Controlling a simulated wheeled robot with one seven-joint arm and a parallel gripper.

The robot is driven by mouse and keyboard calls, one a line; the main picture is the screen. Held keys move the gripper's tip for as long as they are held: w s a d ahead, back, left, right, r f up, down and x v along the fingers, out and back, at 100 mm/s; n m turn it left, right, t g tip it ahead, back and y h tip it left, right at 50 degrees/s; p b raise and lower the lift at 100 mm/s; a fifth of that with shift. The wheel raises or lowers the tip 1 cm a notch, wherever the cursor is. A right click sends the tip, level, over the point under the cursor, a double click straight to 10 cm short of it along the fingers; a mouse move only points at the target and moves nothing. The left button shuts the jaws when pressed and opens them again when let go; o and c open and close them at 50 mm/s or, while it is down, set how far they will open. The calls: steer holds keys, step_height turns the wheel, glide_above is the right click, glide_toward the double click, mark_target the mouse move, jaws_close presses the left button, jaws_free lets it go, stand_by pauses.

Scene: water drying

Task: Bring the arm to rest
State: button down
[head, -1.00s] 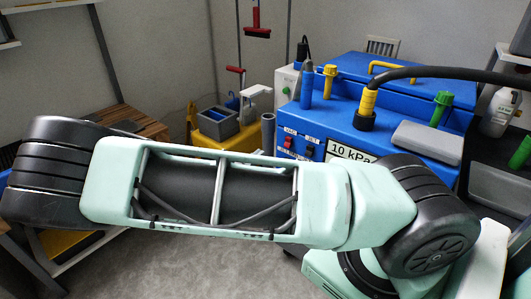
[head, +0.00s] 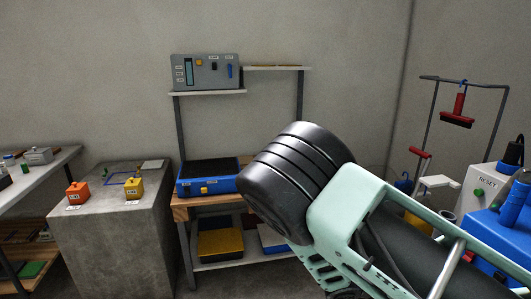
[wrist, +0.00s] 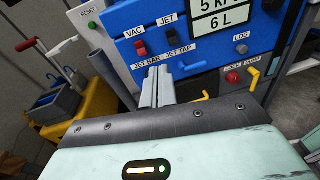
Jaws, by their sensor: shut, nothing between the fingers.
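My arm shows in the head view as a pale green link (head: 348,212) with a black ribbed joint (head: 290,185), raised across the lower right. My gripper is outside the head view. In the wrist view my gripper (wrist: 158,76) shows as two grey fingers shut together with nothing between them. It points toward the front of a blue machine (wrist: 215,35), over its JET BAR and JET TAP labels. I cannot tell whether the fingertips touch the panel. The machine's edge also shows at the right of the head view (head: 485,222).
A wooden-topped bench (head: 222,208) holds a blue tray unit (head: 208,186), with a grey control box (head: 205,70) on the shelf above. A concrete block (head: 110,235) carries an orange weight (head: 78,192) and a yellow weight (head: 133,188). A yellow cart (wrist: 85,128) stands left of the machine.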

steer(key=s+a+r+m+g+y+p, duration=0.3)
steer(key=s+a+r+m+y+p, duration=0.25)
steer(key=s+a+y, duration=0.6)
steer(key=s+a+r+m+t+y+p, duration=0.1)
steer(key=s+a+r+m+y+p, duration=0.1)
steer(key=a+r, duration=0.4)
steer(key=s+a+r+m+t+y+p, duration=0.1)
steer(key=s+a+r+m+y+p, duration=0.1)
steer(key=s+a+r+y, duration=0.2)
steer(key=s+a+r, duration=0.1)
steer(key=a+r, duration=0.2)
steer(key=r, duration=0.4)
steer(key=shift+a+r+t, duration=0.15)
steer(key=shift+r+t, duration=0.1)
steer(key=shift+t, duration=0.15)
